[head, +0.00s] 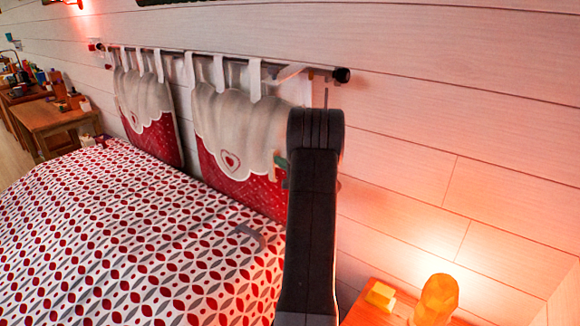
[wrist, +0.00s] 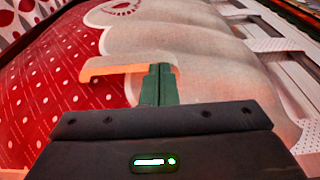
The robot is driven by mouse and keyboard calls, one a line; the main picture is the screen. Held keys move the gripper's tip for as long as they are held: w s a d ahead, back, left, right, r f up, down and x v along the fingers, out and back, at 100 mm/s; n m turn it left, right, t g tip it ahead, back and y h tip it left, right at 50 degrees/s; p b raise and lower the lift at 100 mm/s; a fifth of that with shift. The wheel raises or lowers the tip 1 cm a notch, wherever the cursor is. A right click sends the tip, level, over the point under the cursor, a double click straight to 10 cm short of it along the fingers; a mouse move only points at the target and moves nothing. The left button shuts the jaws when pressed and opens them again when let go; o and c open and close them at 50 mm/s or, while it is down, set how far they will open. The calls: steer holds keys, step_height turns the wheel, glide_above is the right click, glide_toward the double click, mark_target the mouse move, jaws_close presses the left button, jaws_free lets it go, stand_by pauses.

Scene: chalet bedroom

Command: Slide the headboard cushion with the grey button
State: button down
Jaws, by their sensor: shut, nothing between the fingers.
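Two headboard cushions hang by white tabs from a rod along the wall. Each is red with white dots below a cream scalloped flap. The near cushion (head: 240,125) has a heart on its flap; the far cushion (head: 146,105) hangs to its left. I cannot make out a grey button on either. My gripper (head: 282,165) is at the right side of the near cushion, and my arm hides part of that edge. In the wrist view, the green fingers (wrist: 158,82) are together and empty, in front of the cushion (wrist: 225,65). Whether they touch it is unclear.
The rod (head: 290,70) ends in a dark knob right of the cushions. The bed (head: 110,230) with a red-and-grey patterned cover lies below. A nightstand (head: 372,318) with a glowing lamp (head: 437,298) stands at lower right. A wooden desk (head: 50,115) stands far left.

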mark_target(266, 156)
steer(key=shift+w+a, duration=0.45)
steer(key=x, duration=0.2)
steer(key=p+x, duration=0.1)
steer(key=x, duration=0.2)
steer(key=shift+s+a, duration=0.15)
steer(key=shift+a, duration=0.5)
steer(key=b+v, duration=0.1)
steer(key=v, duration=1.3)
steer(key=shift+b, duration=0.3)
steer(key=shift+a+r, duration=0.1)
steer(key=shift+a, duration=0.05)
